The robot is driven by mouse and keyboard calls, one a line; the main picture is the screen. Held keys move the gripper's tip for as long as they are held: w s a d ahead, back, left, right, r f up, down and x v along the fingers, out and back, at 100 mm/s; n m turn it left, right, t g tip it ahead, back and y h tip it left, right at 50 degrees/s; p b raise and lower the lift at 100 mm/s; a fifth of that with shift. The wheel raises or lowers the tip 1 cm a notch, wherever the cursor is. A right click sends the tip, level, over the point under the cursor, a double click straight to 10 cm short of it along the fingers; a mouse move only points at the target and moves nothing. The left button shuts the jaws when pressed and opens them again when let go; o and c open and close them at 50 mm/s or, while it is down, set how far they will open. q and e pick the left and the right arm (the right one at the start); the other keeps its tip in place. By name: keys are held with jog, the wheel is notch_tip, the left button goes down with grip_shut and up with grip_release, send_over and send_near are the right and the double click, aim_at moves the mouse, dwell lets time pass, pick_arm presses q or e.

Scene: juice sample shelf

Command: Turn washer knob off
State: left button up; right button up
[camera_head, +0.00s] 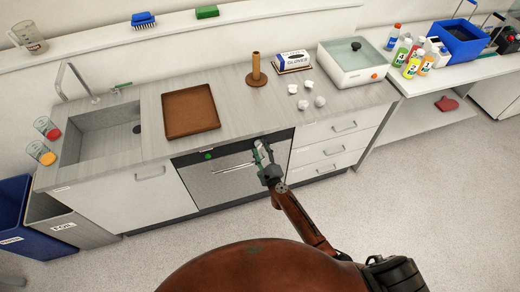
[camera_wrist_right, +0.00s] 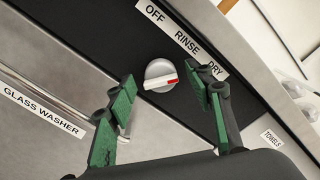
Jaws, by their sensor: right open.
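The glass washer (camera_head: 228,186) is built in under the counter, with a dark control strip along its top. In the right wrist view its round silver knob (camera_wrist_right: 159,74) has a red mark at its right end, on the side toward the word DRY. A label strip (camera_wrist_right: 182,38) reading OFF, RINSE, DRY runs beside it. My right gripper (camera_head: 262,150) is open in front of the strip's right part, and hides the knob in the head view. In the wrist view its green-padded fingers (camera_wrist_right: 162,96) stand apart on both sides of the knob, with no clear contact. My left gripper is not in view.
The washer's bar handle (camera_head: 232,167) is just left of my right gripper. Drawers (camera_head: 325,150) are to its right. Above, the counter holds a brown tray (camera_head: 190,110), a wooden peg stand (camera_head: 256,70) and several small white items (camera_head: 306,103). The floor in front is clear.

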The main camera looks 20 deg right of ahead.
jog(key=shift+w, duration=0.15)
jog(key=shift+c, duration=0.3)
jog(key=c, duration=1.1)
